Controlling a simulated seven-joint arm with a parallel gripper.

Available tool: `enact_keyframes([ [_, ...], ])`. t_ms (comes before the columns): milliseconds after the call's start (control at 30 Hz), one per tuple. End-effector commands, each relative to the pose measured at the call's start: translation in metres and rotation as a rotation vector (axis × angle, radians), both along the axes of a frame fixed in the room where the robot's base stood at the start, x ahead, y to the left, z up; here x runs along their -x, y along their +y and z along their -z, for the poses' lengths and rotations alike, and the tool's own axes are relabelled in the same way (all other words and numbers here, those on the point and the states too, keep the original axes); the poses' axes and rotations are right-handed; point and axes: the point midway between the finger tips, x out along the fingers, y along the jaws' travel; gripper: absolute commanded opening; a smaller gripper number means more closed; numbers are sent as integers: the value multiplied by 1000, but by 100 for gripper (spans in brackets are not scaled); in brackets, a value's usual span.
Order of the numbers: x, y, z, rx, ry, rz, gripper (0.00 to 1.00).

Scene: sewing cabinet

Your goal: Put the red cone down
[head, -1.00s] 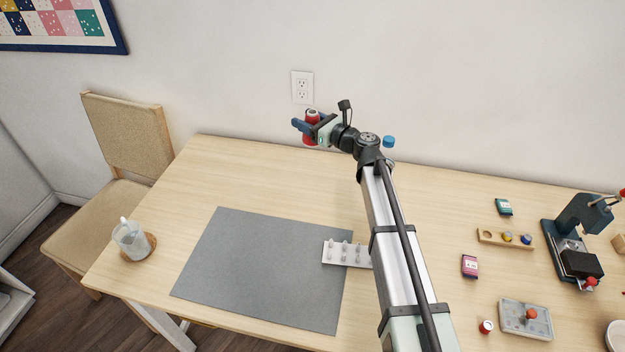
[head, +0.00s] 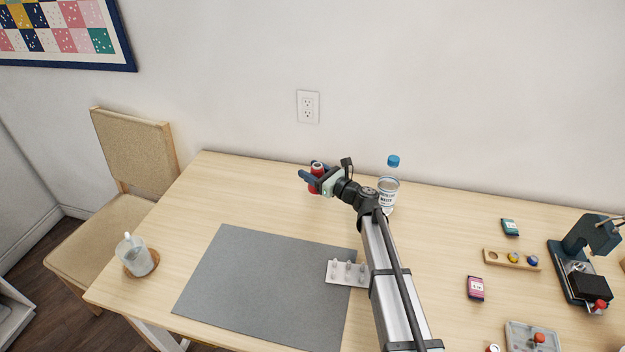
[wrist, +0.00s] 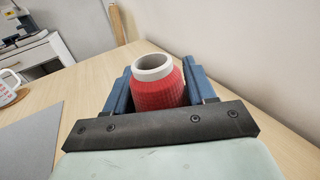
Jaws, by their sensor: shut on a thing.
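The red cone (head: 317,176) is a red thread cone with a pale rim at its open top. My gripper (head: 316,181) is shut on it, with a blue finger on each side. In the wrist view the red cone (wrist: 158,85) stands upright between the fingers of my gripper (wrist: 157,88). The cone is over the back left part of the wooden table (head: 240,190), near the wall. Its base is hidden, so I cannot tell whether it touches the tabletop.
A bottle with a blue cap (head: 388,187) stands just right of my wrist. A grey mat (head: 265,285) lies in front, with a white pegged rack (head: 347,272) at its right edge. A mug (head: 137,259) stands on a coaster at left. The table's back left is clear.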

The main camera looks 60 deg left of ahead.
Motion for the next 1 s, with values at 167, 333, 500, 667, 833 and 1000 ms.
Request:
enact_keyframes([
  [167,0,1,22,2,2,0,23],
  [333,0,0,33,0,1,0,23],
  [500,0,0,32,0,0,0,23],
  [667,0,0,35,0,1,0,23],
  [833,0,0,35,0,0,0,70],
  [1000,0,0,35,0,0,0,80],
])
